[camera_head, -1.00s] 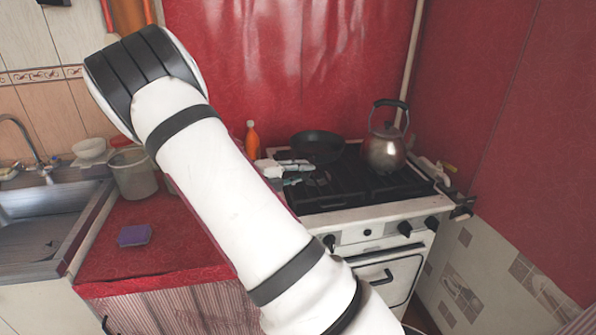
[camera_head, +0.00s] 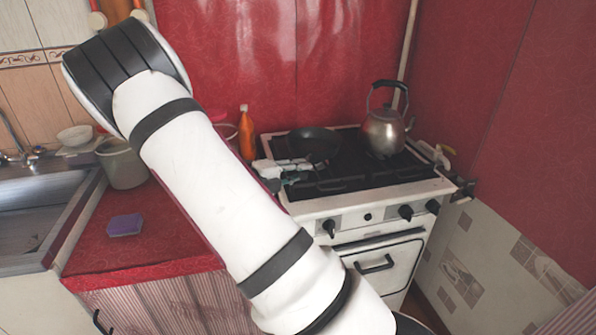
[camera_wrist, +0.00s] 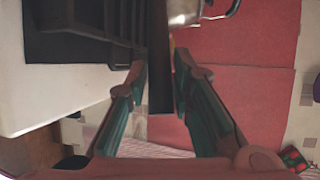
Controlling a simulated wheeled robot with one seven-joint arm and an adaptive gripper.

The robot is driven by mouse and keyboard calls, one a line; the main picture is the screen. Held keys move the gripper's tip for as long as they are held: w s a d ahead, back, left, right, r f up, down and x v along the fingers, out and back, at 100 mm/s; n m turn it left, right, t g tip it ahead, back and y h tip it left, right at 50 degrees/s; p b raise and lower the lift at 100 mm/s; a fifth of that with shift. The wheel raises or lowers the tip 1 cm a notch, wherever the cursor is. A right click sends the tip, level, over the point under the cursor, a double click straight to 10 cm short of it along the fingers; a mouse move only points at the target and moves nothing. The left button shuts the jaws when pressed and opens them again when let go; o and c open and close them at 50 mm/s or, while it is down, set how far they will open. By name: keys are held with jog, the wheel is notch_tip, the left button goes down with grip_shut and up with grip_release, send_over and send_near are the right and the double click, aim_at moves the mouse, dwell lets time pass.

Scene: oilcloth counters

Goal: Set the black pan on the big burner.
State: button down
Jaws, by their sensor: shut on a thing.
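The black pan (camera_head: 314,143) is over the back left part of the black stove top (camera_head: 345,180) and looks about level. Whether its base touches the grate is unclear. My gripper (camera_head: 297,170) is at the left side of the stove, just left of and in front of the pan. In the wrist view my gripper (camera_wrist: 160,78) is shut on the pan's dark handle (camera_wrist: 159,45), which runs up between the two fingers. The big burner cannot be made out; the pan may cover it.
A metal kettle (camera_head: 383,132) stands at the back right of the stove, close right of the pan. An orange bottle (camera_head: 247,135) stands left of the stove. A purple sponge (camera_head: 125,225) lies on the red counter (camera_head: 165,240). Red walls close in behind and right.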

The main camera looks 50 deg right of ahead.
jog(key=shift+f, duration=0.3)
dwell(0.5)
jog(key=c, duration=1.3)
grip_release()
jog(key=v, duration=1.2)
jog(key=shift+f, duration=0.1)
jog(key=shift+s, duration=0.1)
jog(key=s+a+r+m+t+y+p, duration=0.1)
jog(key=s+a+r+m+t+y, duration=0.1)
jog(key=s+a+r+m+y, duration=0.3)
jog(key=s+a+r+m+t+y+p, duration=0.1)
jog(key=s+a+r+m+t+y, duration=0.1)
jog(key=s+a+r+m+y, duration=0.3)
jog(key=s+a+r+m+t+y+p, duration=0.2)
jog(key=s+a+r+m+y, duration=0.3)
jog(key=s+a+m, duration=0.4)
jog(key=shift+s+a+r+m+y, duration=0.1)
jog(key=shift+s+r+m, duration=0.2)
jog(key=shift+s+m, duration=1.55)
jog(key=shift+s+a+r+m+y, duration=0.1)
jog(key=shift+s+r+m, duration=0.4)
jog(key=shift+m, duration=2.6)
jog(key=shift+s+a+r+m+y, duration=0.1)
jog(key=shift+s+m, duration=1.3)
jog(key=shift+m, duration=1.05)
